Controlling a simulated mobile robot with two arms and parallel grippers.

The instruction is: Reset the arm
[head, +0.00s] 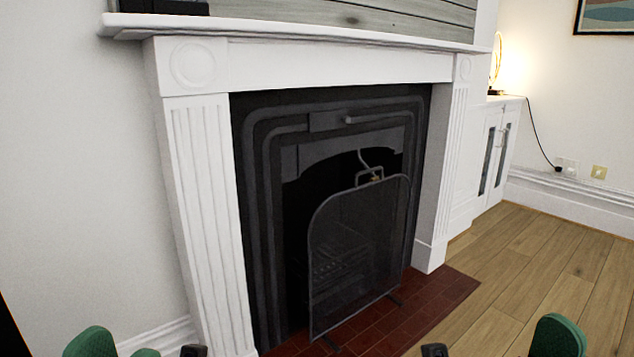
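Only small parts of my two arms show at the bottom edge. Green and dark pieces of my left arm are at the lower left, and green and dark pieces of my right arm are at the lower right. No gripper fingers show, so I cannot see whether either gripper is open or holds anything.
A white fireplace surround (205,190) fills the middle. A black mesh screen (358,255) stands upright on the red tiled hearth (440,298). A white cabinet (497,150) with a lit lamp (496,62) is at the right. Wooden floor (545,280) is clear at the right.

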